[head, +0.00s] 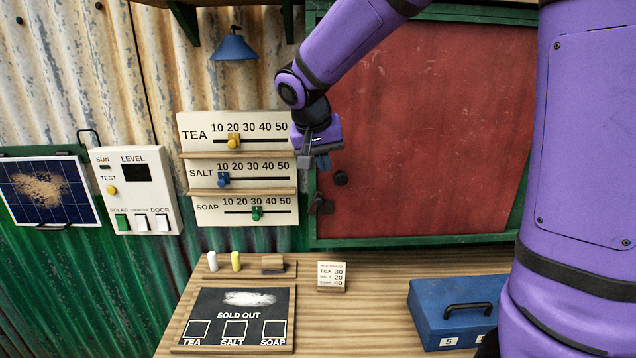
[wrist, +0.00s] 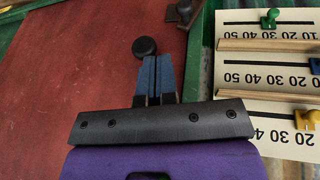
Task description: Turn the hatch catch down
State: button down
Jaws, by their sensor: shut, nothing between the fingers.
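The red hatch (head: 420,120) is closed in its green frame; it fills the left of the wrist view (wrist: 60,80). A round black knob (head: 340,178) sits near its left edge, and shows just ahead of my fingertips in the wrist view (wrist: 144,46). The small dark metal catch (head: 319,204) is on the left frame edge below the knob; it shows partly at the top of the wrist view (wrist: 183,12). I cannot tell its exact angle. My gripper (head: 322,163) is shut and empty, above the catch and apart from it; its blue fingers (wrist: 157,62) lie together.
A price board (head: 270,148) with TEA, SALT and SOAP sliders stands close left of my gripper. Below are a wooden counter (head: 370,325), a small price card (head: 331,277), a SOLD OUT slate (head: 238,334) and a blue cash box (head: 445,330). A blue lamp (head: 233,48) hangs above.

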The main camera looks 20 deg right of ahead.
notch_tip(320, 180, up, 6)
jog(key=s, duration=0.2)
jog(key=shift+d, duration=0.3)
jog(key=shift+s+f, duration=0.1)
jog(key=shift+f, duration=0.05)
jog(key=w+a+f, duration=0.1)
jog(key=w+a, duration=0.2)
jog(key=a, duration=0.6)
jog(key=shift+w, duration=0.3)
jog(key=s+d+x, duration=0.2)
jog(key=x, duration=1.1)
jog(key=shift+w, duration=0.2)
